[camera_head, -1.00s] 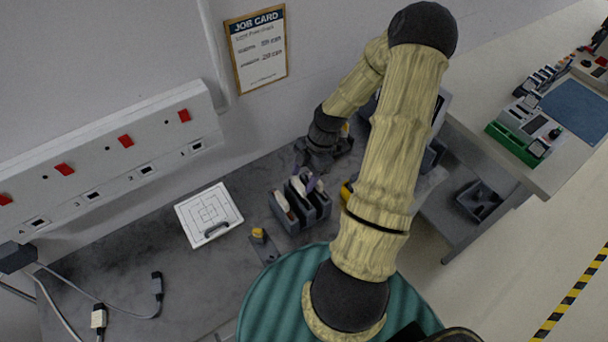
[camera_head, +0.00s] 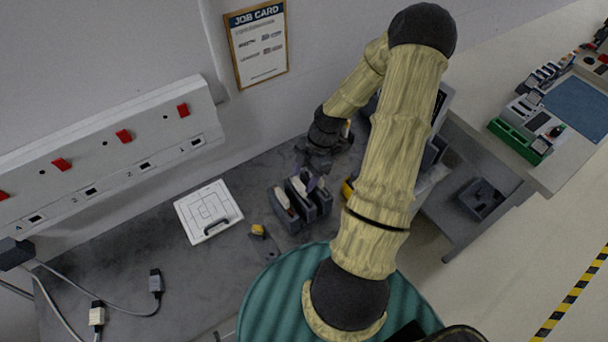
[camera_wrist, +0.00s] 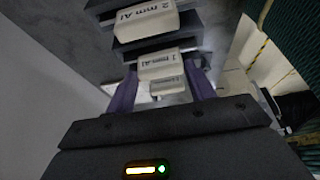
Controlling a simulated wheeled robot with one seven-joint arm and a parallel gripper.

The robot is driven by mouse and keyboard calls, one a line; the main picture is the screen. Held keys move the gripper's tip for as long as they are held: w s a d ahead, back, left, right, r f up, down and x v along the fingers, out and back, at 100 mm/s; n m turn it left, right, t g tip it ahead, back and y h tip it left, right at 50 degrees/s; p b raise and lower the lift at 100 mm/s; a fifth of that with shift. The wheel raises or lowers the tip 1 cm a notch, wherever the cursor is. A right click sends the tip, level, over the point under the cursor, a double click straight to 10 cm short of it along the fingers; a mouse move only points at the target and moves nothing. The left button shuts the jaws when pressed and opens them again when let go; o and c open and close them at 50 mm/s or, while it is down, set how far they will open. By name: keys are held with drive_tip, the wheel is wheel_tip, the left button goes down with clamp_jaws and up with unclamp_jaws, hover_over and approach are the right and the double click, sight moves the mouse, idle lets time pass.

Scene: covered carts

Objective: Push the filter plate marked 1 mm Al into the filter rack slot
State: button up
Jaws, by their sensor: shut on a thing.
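The filter plate marked 1 mm Al (camera_wrist: 164,65) shows its white labelled handle between my purple fingers in the wrist view. My gripper (camera_wrist: 162,80) is shut on it. A second plate marked 2 mm Al (camera_wrist: 146,20) stands beyond it in the dark filter rack. In the head view the rack (camera_head: 287,217) stands on the grey bench, with my gripper (camera_head: 311,181) at its far right end. The plate's lower edge and its slot are hidden, so I cannot tell how deep it sits.
A white board with a line pattern and handle (camera_head: 208,212) lies left of the rack. A small yellow-topped item (camera_head: 258,231) is in front of it. Cables with plugs (camera_head: 155,283) lie at the lower left. A socket panel (camera_head: 110,150) runs along the wall.

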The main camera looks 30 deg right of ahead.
drive_tip(key=shift+f, duration=0.3)
drive_tip(key=o, duration=1.1)
drive_tip(key=b+v, duration=0.2)
drive_tip(key=v, duration=1.5)
drive_tip(key=shift+w+r+b, duration=0.1)
drive_tip(key=shift+r+b, duration=0.1)
drive_tip(key=shift+b, duration=0.15)
drive_tip(key=shift+s+a+f+m+t+h+b, duration=0.1)
drive_tip(key=shift+s+a+m+t+h, duration=0.6)
drive_tip(key=shift+a+m, duration=2.5)
drive_tip(key=shift+s+a+m+t+h+b, duration=0.15)
drive_tip(key=shift+s+a+m+h, duration=0.95)
drive_tip(key=shift+a+m, duration=2.05)
drive_tip(key=shift+s+a+f+m+t+h+b, duration=0.1)
drive_tip(key=shift+s+a+m+t+h, duration=0.35)
drive_tip(key=shift+s+a+m, duration=1.85)
